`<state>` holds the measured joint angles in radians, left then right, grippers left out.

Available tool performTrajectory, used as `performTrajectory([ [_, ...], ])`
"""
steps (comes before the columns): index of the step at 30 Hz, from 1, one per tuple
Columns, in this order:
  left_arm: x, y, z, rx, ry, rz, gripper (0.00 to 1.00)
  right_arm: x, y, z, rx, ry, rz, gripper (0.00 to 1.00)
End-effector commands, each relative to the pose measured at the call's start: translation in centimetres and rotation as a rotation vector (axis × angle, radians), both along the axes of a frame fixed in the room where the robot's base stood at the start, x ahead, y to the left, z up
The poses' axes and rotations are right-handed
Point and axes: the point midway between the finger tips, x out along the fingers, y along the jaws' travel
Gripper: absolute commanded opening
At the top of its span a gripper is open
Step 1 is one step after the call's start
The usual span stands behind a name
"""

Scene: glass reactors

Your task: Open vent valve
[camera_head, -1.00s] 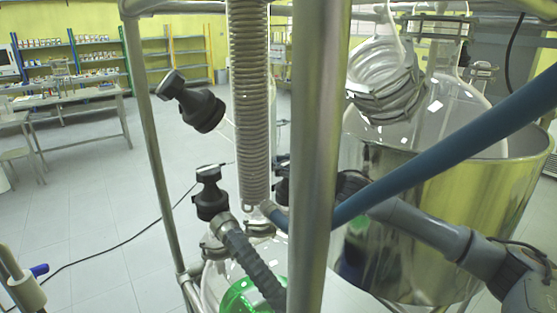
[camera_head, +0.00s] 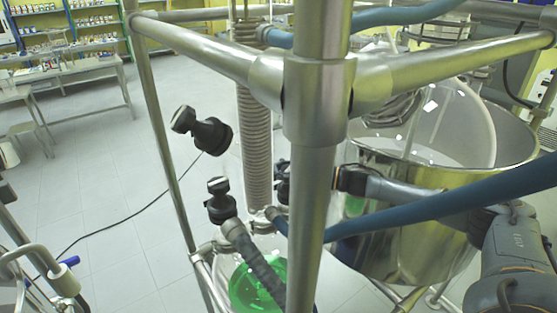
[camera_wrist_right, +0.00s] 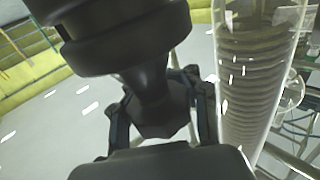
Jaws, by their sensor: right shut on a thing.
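In the right wrist view, a black valve (camera_wrist_right: 125,35) with a wide round body and a narrower faceted end fills the upper left. My right gripper (camera_wrist_right: 160,105) has a finger on each side of the narrow end and is shut on it. In the head view, my right gripper (camera_head: 283,180) shows as a dark shape beside the coil column, with my arm behind the steel post, so its contact is hidden there. Two other black valves, an upper one (camera_head: 208,134) and a lower one (camera_head: 221,201), stand left of the column. My left gripper is not in view.
A steel frame post (camera_head: 304,200) and crossbars (camera_head: 200,48) stand in front of the arm. The glass coil column (camera_head: 257,150) is close to the gripper, also in the wrist view (camera_wrist_right: 258,85). A blue hose (camera_head: 430,203) crosses before my arm.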

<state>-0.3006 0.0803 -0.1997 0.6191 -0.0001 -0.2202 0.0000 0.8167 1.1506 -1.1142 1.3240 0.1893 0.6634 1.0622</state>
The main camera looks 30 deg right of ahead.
Motion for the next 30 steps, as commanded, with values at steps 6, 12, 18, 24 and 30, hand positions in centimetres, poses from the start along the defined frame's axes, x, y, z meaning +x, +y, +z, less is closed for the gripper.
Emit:
performTrajectory([
  [6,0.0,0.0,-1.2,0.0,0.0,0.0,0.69,-0.4,0.5,-0.7,-0.003,0.003,0.163,0.0],
  [12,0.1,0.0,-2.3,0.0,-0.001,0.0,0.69,-0.7,0.8,-0.7,-0.003,0.003,0.265,0.0],
  [18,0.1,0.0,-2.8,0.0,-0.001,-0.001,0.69,-1.0,1.0,-0.6,-0.002,0.005,0.32,0.0],
  [24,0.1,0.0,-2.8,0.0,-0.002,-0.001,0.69,-1.1,1.0,-0.6,-0.003,0.007,0.337,0.0],
  [30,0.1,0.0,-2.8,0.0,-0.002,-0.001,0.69,-1.1,1.0,-0.6,-0.004,0.007,0.338,0.0],
])
